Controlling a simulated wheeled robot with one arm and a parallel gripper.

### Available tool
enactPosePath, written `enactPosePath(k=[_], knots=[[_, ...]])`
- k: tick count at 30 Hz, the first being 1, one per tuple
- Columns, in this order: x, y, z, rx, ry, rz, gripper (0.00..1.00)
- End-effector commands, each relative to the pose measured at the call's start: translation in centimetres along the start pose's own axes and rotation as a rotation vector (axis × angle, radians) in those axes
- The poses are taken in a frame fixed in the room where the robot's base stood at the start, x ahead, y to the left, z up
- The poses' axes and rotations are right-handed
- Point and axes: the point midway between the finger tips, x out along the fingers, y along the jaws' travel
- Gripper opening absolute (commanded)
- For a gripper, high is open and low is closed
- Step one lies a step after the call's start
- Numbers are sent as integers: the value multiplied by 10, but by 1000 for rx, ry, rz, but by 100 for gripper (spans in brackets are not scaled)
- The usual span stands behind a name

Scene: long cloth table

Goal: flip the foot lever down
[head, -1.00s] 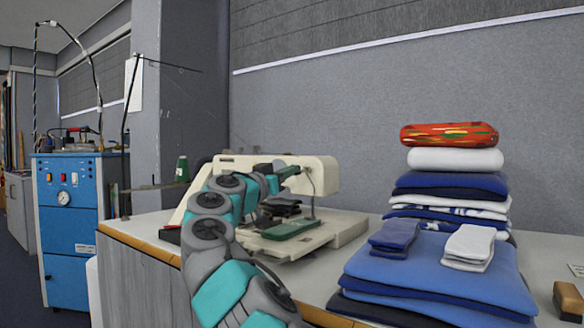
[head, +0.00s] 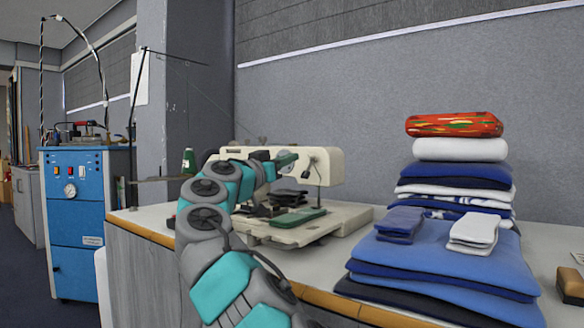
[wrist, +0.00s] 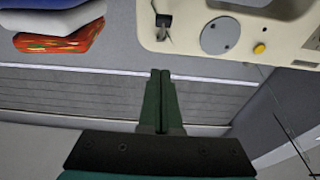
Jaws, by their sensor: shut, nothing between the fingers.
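The cream sewing machine (head: 333,166) stands on the table, and its head also shows upside down in the wrist view (wrist: 205,45). A small dark fitting with a grey prong (wrist: 163,22) on the head looks like the foot lever. It shows as a dark spot in the head view (head: 313,162), too small to tell whether it is up or down. My gripper (wrist: 160,72) has its two green fingers together with nothing between them. In the head view my gripper (head: 296,156) is in front of the machine head, left of the fitting and apparently apart from it.
A folded blue cloth stack (head: 440,260) with a red patterned roll (head: 454,125) on top stands right of the machine.

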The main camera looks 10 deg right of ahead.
Motion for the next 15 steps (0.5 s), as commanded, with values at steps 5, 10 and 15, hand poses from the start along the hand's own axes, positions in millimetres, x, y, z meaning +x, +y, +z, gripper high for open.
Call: enactPosePath(k=[5, 10, 15], knots=[[-15, 0, 19, -2, 4, 2, 0], [-25, 2, 35, -1, 1, 6, 0], [-37, 0, 50, -3, 1, 3, 0]])
